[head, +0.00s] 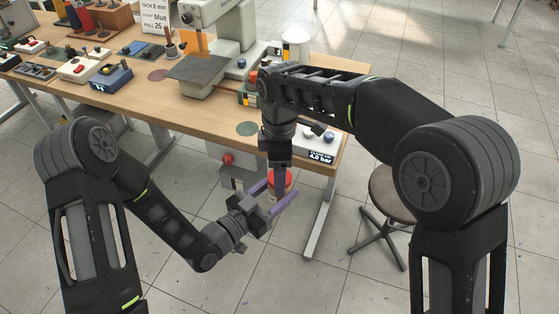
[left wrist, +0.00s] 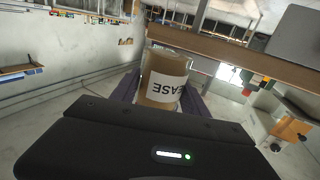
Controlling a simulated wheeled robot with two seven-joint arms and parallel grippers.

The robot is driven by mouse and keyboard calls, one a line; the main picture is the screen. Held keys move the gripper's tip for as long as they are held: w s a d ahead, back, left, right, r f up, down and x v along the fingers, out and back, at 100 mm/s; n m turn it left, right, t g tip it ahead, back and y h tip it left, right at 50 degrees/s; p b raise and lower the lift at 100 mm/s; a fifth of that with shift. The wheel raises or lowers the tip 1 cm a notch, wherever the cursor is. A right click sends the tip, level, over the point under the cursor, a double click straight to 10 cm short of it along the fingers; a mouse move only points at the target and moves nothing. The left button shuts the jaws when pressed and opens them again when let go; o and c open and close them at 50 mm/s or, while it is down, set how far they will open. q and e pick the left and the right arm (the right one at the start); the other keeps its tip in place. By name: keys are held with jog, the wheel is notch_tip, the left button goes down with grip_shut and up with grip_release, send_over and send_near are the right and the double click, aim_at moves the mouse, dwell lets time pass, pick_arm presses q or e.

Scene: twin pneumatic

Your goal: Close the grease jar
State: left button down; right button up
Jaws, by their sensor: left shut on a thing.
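The grease jar (left wrist: 163,72) is a clear jar with brown contents and a white label, upside down in the left wrist view. My left gripper (head: 274,196) has purple fingers and is shut around the jar's sides, holding it in the air off the table's front edge. In the head view the jar's red top (head: 288,178) shows between these fingers. My right gripper (head: 279,178) points down from above, right over the red top, with a dark finger in front of it. The angle hides its finger gap and whether it grips the top.
The wooden workbench (head: 205,125) lies behind the jar. It carries a grey press (head: 215,60), several switch boxes, a white canister (head: 296,46) and a panel with knobs (head: 318,142) near the front right corner. A round stool (head: 390,195) stands to the right.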

jog(key=shift+f, duration=0.15)
jog(key=shift+c, duration=0.2)
jog(key=c, duration=1.4)
jog(key=m, duration=0.7)
jog(key=shift+w+m, duration=0.1)
jog(key=shift+m, duration=1.4)
jog(key=m, duration=0.5)
jog(key=o, duration=1.6)
